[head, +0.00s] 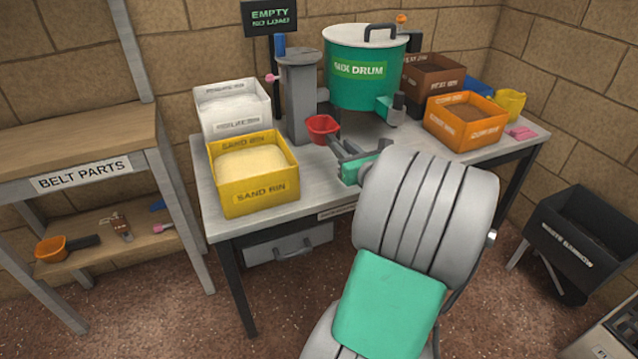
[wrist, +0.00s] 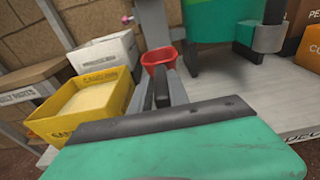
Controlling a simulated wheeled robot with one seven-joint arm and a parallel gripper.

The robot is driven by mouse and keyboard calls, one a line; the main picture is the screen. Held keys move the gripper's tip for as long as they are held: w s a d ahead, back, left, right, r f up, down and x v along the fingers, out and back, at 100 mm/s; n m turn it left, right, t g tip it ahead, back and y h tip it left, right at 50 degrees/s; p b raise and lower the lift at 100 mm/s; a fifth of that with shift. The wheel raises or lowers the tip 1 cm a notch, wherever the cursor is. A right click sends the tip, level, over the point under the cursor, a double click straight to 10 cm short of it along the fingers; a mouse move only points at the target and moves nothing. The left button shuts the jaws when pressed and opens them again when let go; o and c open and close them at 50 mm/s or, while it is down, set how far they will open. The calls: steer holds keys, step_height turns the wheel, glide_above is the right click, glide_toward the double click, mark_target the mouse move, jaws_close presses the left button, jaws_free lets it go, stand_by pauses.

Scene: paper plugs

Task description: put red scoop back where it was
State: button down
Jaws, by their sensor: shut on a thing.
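The red scoop (head: 322,129) is at the middle of the workbench, in front of the grey column and left of the mix drum. Its red cup also shows in the wrist view (wrist: 160,57), just beyond my fingertips. My gripper (head: 340,148) is shut on the scoop at its near side; the fingers show in the wrist view (wrist: 161,88). The cup looks upright. I cannot tell whether it touches the bench top.
The yellow sand bin (head: 252,195) and a white bin (head: 232,108) stand left of the scoop. The green mix drum (head: 355,92) stands behind right, an orange bin (head: 466,122) farther right. The belt parts shelf (head: 70,150) is far left, the waste barrow (head: 580,240) far right.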

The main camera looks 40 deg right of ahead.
step_height(320, 180, down, 10)
steer(key=b, duration=0.4)
steer(key=shift+b, duration=0.3)
steer(key=shift+r, duration=0.2)
steer(key=c, duration=1.3)
jaws_free()
steer(key=shift+f, duration=0.15)
steer(key=shift+o, duration=0.2)
